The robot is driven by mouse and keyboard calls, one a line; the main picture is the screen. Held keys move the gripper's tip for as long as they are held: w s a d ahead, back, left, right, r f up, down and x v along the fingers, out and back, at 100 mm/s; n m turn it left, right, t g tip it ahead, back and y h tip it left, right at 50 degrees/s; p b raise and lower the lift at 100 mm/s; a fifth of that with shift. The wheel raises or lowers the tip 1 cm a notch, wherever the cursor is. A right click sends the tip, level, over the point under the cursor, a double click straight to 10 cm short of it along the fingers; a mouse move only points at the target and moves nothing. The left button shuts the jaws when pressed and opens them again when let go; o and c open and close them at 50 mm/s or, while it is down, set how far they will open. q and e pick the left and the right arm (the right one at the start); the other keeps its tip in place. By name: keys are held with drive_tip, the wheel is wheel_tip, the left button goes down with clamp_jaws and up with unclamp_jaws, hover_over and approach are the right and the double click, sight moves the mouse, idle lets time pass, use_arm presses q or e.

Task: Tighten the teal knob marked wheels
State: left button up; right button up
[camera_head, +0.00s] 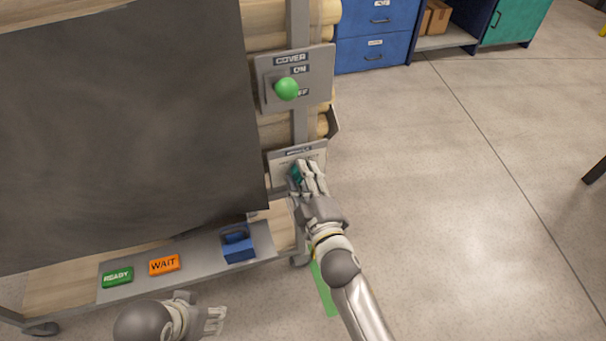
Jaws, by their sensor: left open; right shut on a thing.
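The teal knob (296,174) sits on a pale plate (283,160) low on the cart's upright, under a small dark label too blurred to read surely. My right gripper (308,176) is shut on the knob, and its fingers hide much of it. Any turn marks on the plate are covered or too small to read. My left gripper (216,319) is open and empty at the bottom of the view, in front of the cart's lower shelf and apart from everything.
Above is a COVER plate (264,84) with a green ball-ended lever (286,89). A dark sheet (120,130) hangs over the cart's wood. The shelf holds a READY block (117,276), a WAIT block (164,265) and a blue holder (238,245). Floor at right is clear.

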use_arm(q)
drive_tip(key=shift+r+p, duration=0.55)
drive_tip(key=shift+r, duration=0.15)
use_arm(e)
drive_tip(key=shift+m, duration=1.3)
use_arm(q)
drive_tip(key=shift+w, duration=0.1)
use_arm(e)
drive_tip(key=shift+f, duration=0.1)
drive_tip(key=shift+o, duration=0.2)
drive_tip(key=shift+m, duration=0.3)
use_arm(q)
drive_tip(key=shift+f, duration=0.85)
use_arm(e)
drive_tip(key=shift+c, duration=0.2)
use_arm(q)
drive_tip(key=shift+r, duration=0.1)
use_arm(e)
drive_tip(key=o, duration=1)
use_arm(q)
drive_tip(key=shift+w+r, duration=0.1)
use_arm(e)
drive_tip(key=shift+o, duration=0.2)
use_arm(q)
drive_tip(key=shift+w+d, duration=0.1)
use_arm(e)
drive_tip(key=shift+s, duration=0.15)
